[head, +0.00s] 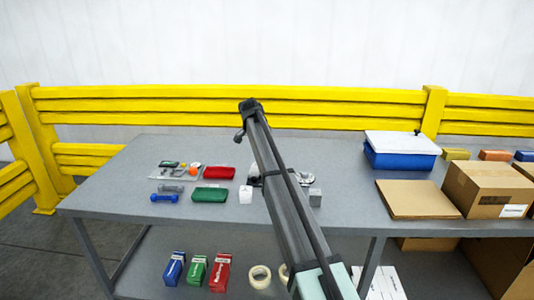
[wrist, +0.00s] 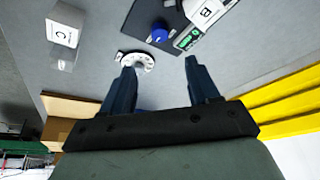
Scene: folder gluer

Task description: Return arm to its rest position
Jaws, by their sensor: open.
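My gripper (wrist: 160,66) shows in the wrist view with its two dark fingers spread wide and nothing between them. A white round part (wrist: 139,62) lies on the grey surface beyond the fingertips, nearest the left finger, which partly overlaps it in the picture. I cannot tell the gap in height. In the head view my arm rises from the bottom right to the middle, across the grey table (head: 120,190). My gripper cannot be made out there, and part of the table is hidden behind the arm.
A blue bin with white lid (head: 400,160), a flat cardboard piece (head: 418,200) and a cardboard box (head: 485,190) stand right of my arm. A yellow guardrail (head: 180,105) runs behind.

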